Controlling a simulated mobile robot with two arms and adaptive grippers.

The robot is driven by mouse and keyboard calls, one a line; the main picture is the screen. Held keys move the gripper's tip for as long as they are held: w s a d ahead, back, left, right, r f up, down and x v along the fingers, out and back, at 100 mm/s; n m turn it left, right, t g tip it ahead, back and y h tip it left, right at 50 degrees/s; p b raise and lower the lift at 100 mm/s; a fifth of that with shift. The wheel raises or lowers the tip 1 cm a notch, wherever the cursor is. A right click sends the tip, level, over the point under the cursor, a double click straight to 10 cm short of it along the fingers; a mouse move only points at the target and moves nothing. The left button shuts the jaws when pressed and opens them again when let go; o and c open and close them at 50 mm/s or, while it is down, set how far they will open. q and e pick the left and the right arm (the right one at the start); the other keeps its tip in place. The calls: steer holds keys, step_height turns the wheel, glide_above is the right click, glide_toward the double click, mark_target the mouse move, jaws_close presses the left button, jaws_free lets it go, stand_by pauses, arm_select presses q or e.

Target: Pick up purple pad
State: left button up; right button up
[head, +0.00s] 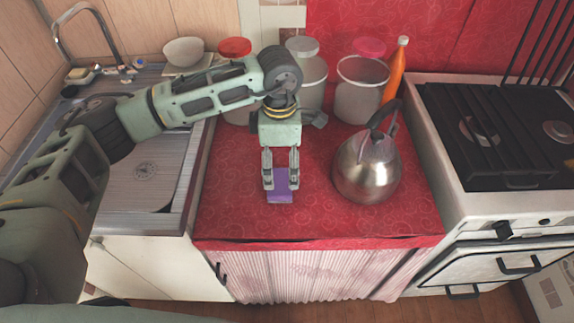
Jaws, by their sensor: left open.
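The purple pad (281,195) lies flat on the red oilcloth counter (233,205). My left gripper (281,186) points down right over the pad, with its two fingers apart. The fingers stand at the pad's left and right sides and hide part of it. I cannot tell whether the fingertips touch the pad or the cloth. My right gripper is not in view.
A steel kettle (367,170) stands close to the right of the gripper. A sink (150,170) is left, a stove (490,140) right. The counter's front is clear.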

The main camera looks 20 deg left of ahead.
mark_target(280, 181)
arm_select(q)
steer(key=f, duration=0.1)
steer(key=s+f+p, duration=0.1)
steer(key=f, duration=0.1)
steer(key=shift+a+f, duration=0.15)
steer(key=shift+f, duration=0.15)
step_height(280, 181, down, 3)
steer(key=shift+w+r+p, duration=0.1)
steer(key=shift+r+p, duration=0.1)
steer(key=shift+p, duration=0.25)
steer(key=shift+f, duration=0.5)
steer(key=c, duration=0.9)
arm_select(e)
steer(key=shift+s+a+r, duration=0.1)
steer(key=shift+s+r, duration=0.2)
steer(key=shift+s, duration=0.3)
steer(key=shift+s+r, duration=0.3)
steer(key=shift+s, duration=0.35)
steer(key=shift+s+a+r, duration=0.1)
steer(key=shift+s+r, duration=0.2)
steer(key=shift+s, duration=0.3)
